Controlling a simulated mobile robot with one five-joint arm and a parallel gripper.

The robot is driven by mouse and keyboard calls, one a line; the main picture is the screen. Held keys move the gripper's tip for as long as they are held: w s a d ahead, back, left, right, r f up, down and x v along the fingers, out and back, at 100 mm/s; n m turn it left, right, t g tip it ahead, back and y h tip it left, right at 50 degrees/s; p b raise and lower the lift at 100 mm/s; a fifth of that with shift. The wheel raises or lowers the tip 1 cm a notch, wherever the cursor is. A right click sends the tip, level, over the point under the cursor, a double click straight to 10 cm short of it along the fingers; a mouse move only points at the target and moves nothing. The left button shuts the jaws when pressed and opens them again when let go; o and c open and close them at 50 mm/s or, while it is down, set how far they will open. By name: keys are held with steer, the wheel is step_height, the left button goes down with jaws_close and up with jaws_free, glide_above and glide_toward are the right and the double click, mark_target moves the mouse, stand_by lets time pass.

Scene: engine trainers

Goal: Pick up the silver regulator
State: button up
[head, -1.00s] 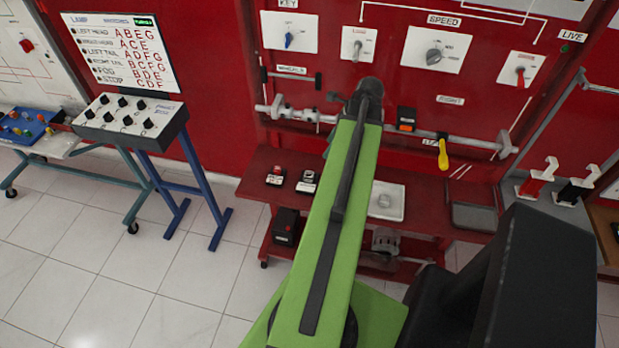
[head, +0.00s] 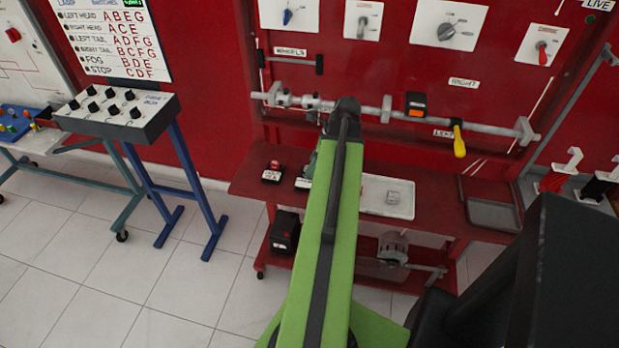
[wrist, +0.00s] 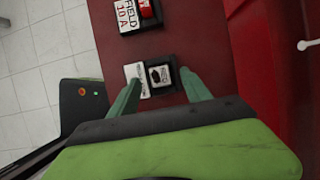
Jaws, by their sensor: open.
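My gripper (wrist: 160,80) is open, its two green fingers pointing down at the red bench shelf in the wrist view. Between the fingertips in that view is a small dark square module with a pale, silvery face (wrist: 159,75) and a white label (wrist: 138,76) beside it. The fingers appear apart from it; their height above it is unclear. In the head view my arm hides most of this module and the gripper. A small silver-grey block (head: 393,197) lies in a white tray to the right. I cannot tell for sure which is the silver regulator.
A red-topped module (head: 273,171) sits to the left on the red bench (head: 247,178); it also shows in the wrist view (wrist: 147,9). An empty grey tray (head: 493,215) is at the right end. A metal rail (head: 345,106) crosses the red panel above the bench.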

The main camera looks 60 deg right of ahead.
steer(key=b+x, duration=0.1)
steer(key=x, duration=0.1)
steer(key=shift+w+f, duration=0.1)
steer(key=shift+f, duration=0.25)
steer(key=shift+r, duration=0.2)
jaws_close()
steer(key=shift+r, duration=0.1)
step_height(320, 180, up, 18)
steer(key=p, duration=1.8)
step_height(320, 180, up, 6)
steer(key=p, duration=0.6)
